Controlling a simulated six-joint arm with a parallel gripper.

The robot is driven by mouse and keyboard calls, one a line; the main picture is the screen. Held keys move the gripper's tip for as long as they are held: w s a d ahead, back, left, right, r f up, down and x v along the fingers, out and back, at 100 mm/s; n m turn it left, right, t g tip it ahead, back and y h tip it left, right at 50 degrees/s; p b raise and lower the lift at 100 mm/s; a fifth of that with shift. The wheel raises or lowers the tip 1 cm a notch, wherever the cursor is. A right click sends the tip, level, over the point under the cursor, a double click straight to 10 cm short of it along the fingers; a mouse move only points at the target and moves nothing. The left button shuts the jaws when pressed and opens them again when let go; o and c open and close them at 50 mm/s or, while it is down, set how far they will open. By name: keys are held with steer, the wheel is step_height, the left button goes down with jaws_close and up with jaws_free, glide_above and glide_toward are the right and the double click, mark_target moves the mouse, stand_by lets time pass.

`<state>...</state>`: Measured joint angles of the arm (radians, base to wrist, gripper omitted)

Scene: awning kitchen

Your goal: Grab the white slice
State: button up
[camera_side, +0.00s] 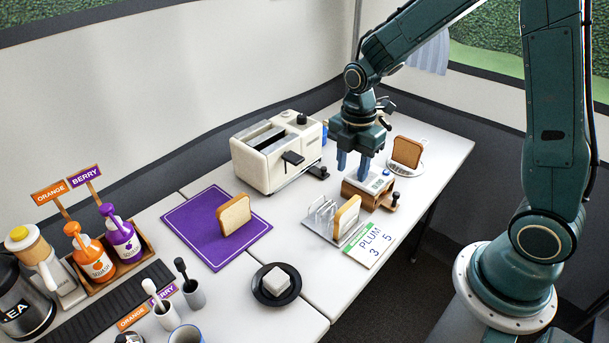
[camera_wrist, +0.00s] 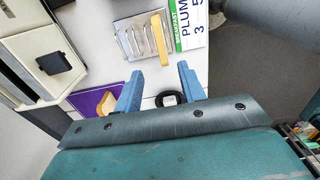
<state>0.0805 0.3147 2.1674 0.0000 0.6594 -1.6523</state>
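One pale bread slice with a tan crust (camera_side: 235,215) stands upright on the purple mat (camera_side: 190,230). Another pale slice (camera_side: 347,216) stands in a wire rack (camera_side: 318,228) to its right; it also shows in the wrist view (camera_wrist: 159,40). A browner slice (camera_side: 407,152) stands on a round, pale plate-like base (camera_side: 415,172) at the far right. I cannot tell which pale slice is the white one. My gripper (camera_side: 353,165) points down, open and empty, with blue fingers above or beside the small wooden device. In the wrist view its fingers (camera_wrist: 160,73) are spread apart.
A cream toaster (camera_side: 265,165) stands left of my gripper. The wooden device with a display (camera_side: 372,186) is close below it. A "PLUM" card (camera_side: 370,245) lies by the rack. A black dish with a white block (camera_side: 278,282) and squash bottles (camera_side: 92,260) stand nearer and left.

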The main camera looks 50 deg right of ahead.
mark_target(349, 203)
steer(key=shift+f, duration=3.55)
steer(key=shift+s+f, duration=0.1)
steer(key=shift+f, duration=2.5)
steer(key=c, duration=0.9)
